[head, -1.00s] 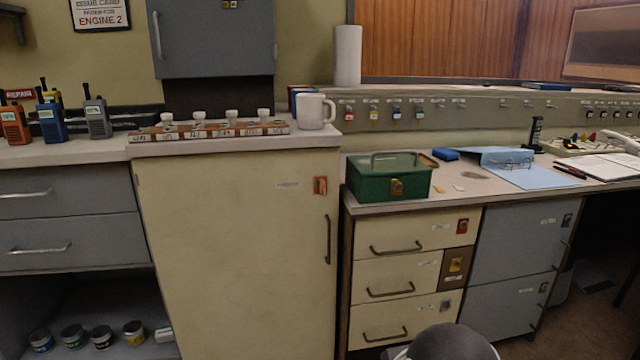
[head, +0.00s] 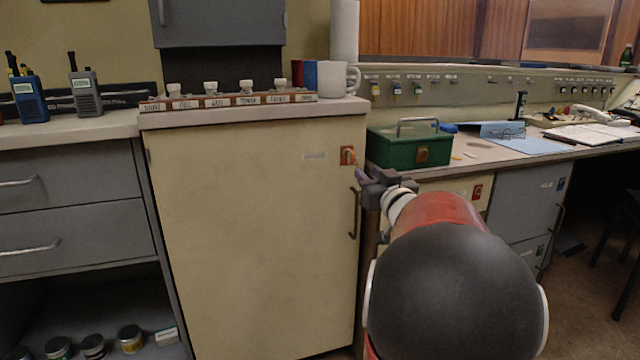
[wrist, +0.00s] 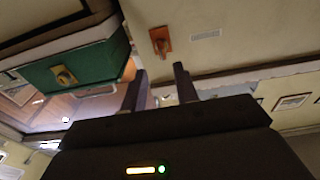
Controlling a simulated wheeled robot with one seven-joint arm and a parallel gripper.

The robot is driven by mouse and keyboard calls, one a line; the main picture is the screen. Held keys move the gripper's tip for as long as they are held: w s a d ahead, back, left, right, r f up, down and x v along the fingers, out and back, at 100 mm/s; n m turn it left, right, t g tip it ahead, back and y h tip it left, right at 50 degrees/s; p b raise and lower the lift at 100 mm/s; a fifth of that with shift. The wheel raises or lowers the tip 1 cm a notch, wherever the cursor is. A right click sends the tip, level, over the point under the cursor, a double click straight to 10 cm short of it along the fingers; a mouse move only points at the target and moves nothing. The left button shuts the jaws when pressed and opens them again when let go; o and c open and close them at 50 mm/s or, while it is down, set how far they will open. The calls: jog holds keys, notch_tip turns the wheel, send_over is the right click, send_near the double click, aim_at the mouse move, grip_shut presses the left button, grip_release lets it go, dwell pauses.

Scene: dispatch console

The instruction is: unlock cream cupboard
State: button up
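The cream cupboard (head: 255,230) stands shut in the middle of the head view, with a dark vertical handle (head: 353,213) at its right edge. An orange lock plate (head: 348,155) with a small raised piece sits at the door's upper right. It also shows in the wrist view (wrist: 160,40), beyond the fingertips. My gripper (head: 370,180) is just right of and below the plate in the head view, apart from it. In the wrist view, my gripper (wrist: 159,72) has two dark fingers spread with nothing between them. My arm hides part of the area right of the cupboard.
A green metal box (head: 408,147) stands on the lower counter right of the cupboard, close to my gripper. A white mug (head: 332,78) and a labelled rack (head: 228,101) with white knobs stand on the cupboard top. Grey drawers (head: 65,205) are at left.

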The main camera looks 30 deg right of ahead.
aim_at(354, 160)
jog(key=shift+p+x, duration=1)
jog(key=shift+x, duration=3.55)
jog(key=shift+a, duration=0.1)
grip_shut()
